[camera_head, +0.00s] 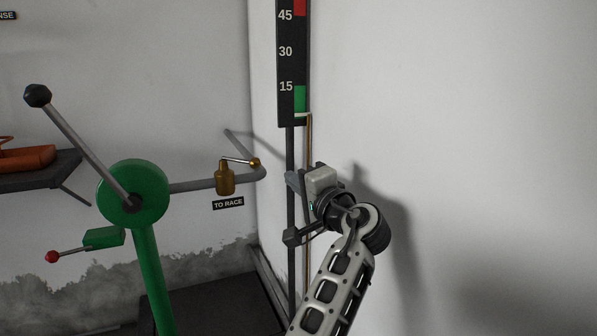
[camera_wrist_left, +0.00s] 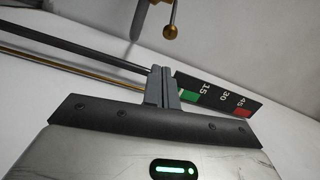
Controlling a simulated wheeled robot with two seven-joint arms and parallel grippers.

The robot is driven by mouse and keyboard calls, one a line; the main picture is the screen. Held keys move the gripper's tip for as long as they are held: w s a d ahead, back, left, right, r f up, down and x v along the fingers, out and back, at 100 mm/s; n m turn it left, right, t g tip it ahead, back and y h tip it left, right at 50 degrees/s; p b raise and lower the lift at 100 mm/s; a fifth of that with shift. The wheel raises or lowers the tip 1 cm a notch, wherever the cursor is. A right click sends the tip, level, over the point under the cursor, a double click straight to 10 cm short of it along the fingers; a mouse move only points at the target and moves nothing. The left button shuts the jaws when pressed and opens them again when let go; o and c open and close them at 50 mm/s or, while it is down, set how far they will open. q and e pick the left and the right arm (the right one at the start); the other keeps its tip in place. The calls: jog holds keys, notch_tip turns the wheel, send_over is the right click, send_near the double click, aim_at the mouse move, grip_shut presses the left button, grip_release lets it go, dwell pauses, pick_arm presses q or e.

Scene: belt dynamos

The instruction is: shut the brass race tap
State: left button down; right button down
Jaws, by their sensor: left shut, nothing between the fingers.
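The brass race tap (camera_head: 225,182) sits on a grey pipe on the back wall, above a "TO RACE" label (camera_head: 228,203). Its thin lever points right, roughly along the pipe, and ends in a brass ball (camera_head: 255,163). In the left wrist view the brass ball (camera_wrist_left: 170,32) hangs beyond the fingertips, apart from them. My left gripper (camera_head: 292,181) is to the right of the tap, in front of the dark gauge post. In the wrist view its fingers (camera_wrist_left: 161,84) are shut together with nothing between them. My right gripper is in neither view.
A gauge board (camera_head: 291,60) with red and green bands stands on a dark post at the corner. A green machine (camera_head: 133,192) with a black-knobbed lever and a red-knobbed handle (camera_head: 52,257) stands left. An orange object (camera_head: 25,158) lies on a dark shelf.

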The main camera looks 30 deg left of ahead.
aim_at(240, 161)
pick_arm(q)
jog(key=x, duration=0.9)
jog(key=shift+a+r+b, duration=0.3)
jog(key=shift+a+r, duration=0.15)
jog(key=shift+a, duration=0.05)
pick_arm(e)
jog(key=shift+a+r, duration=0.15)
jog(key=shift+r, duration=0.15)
